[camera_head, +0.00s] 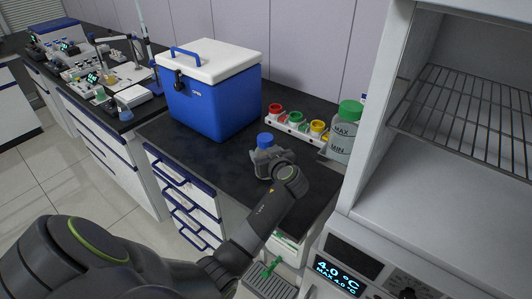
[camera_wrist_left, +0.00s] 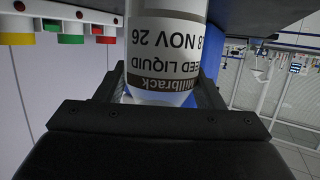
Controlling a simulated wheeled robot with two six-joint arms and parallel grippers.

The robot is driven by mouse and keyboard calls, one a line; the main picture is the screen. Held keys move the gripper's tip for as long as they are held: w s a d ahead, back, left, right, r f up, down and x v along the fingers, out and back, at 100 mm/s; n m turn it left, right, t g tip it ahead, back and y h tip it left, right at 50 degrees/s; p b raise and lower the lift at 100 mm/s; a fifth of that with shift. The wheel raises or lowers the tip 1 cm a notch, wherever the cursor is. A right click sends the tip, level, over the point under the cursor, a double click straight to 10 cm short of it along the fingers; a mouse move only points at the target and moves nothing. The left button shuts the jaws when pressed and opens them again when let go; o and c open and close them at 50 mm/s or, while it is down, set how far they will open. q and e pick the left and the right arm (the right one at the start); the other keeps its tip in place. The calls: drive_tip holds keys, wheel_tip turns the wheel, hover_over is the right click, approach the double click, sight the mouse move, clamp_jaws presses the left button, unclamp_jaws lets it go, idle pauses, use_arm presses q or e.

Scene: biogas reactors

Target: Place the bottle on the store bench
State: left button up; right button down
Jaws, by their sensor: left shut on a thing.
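The bottle's blue cap (camera_head: 265,139) shows in the head view just above my left gripper (camera_head: 270,161), which hides most of its body. In the left wrist view the white bottle (camera_wrist_left: 166,45) appears upside down, with a label reading "Millbrack" and "8 NOV 26". The fingers of my left gripper (camera_wrist_left: 160,92) are shut on it from both sides. The bottle looks upright over the black top of the bench (camera_head: 214,158). Its base is hidden, so I cannot tell whether it touches the surface. My right gripper is not in view.
A blue cool box (camera_head: 212,102) with a white lid stands behind and left of the gripper. A white rack (camera_head: 296,126) with coloured cups and a green-capped container (camera_head: 345,131) stand behind and right. A white cabinet with a wire shelf (camera_head: 470,112) borders the right side.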

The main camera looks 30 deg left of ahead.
use_arm(q)
drive_tip(key=shift+f, duration=0.1)
drive_tip(key=shift+f, duration=0.1)
drive_tip(key=o, duration=1.3)
drive_tip(key=shift+c, duration=0.2)
drive_tip(key=b+v, duration=0.2)
drive_tip(key=v, duration=0.5)
drive_tip(key=shift+s+d, duration=0.2)
